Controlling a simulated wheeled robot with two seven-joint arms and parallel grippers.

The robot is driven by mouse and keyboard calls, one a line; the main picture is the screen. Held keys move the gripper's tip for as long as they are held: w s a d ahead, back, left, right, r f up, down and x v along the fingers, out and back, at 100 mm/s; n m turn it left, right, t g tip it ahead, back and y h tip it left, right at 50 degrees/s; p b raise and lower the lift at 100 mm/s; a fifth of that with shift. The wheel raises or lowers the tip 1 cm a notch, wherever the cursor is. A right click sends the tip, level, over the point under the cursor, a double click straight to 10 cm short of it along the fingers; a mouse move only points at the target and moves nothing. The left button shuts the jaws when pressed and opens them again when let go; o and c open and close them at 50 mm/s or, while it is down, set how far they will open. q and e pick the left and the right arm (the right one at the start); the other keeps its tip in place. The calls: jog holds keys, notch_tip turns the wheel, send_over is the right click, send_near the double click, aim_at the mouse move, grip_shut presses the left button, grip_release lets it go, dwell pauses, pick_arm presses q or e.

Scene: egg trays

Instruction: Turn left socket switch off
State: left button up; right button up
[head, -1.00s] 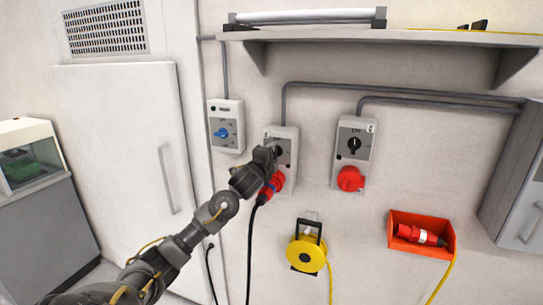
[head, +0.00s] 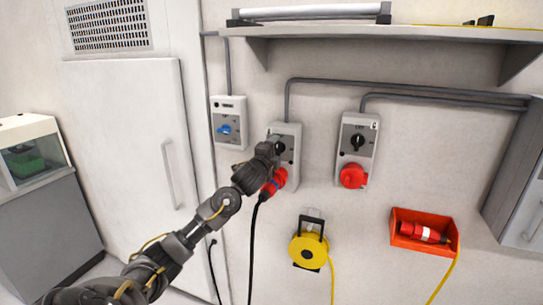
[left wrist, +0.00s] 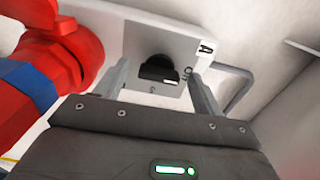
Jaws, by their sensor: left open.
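The left socket (head: 292,178) is a grey wall box with a black rotary switch (head: 280,147) on its upper half and a red plug (head: 272,184) in its lower half. My left gripper (head: 274,149) is in front of the switch and partly hides it. In the left wrist view, the black switch knob (left wrist: 157,70) shows between the two spread fingers (left wrist: 160,85), with room on both sides. I cannot tell whether the fingertips reach past the knob. The red plug with a blue band (left wrist: 45,75) is at the left there. My right gripper is out of view.
A second grey socket box (head: 371,146) with a red outlet is to the right, and a box with a blue switch (head: 229,123) to the left. A yellow cable reel (head: 309,250) and red bin (head: 448,241) are below. A shelf (head: 420,36) is above.

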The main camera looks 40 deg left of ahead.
pick_arm(q)
jog(key=shift+s+d+f, duration=0.15)
jog(key=shift+s, duration=0.25)
jog(key=b+v, duration=0.3)
jog(key=v, duration=0.6)
jog(key=shift+s+d, duration=0.1)
jog(key=shift+s, duration=0.3)
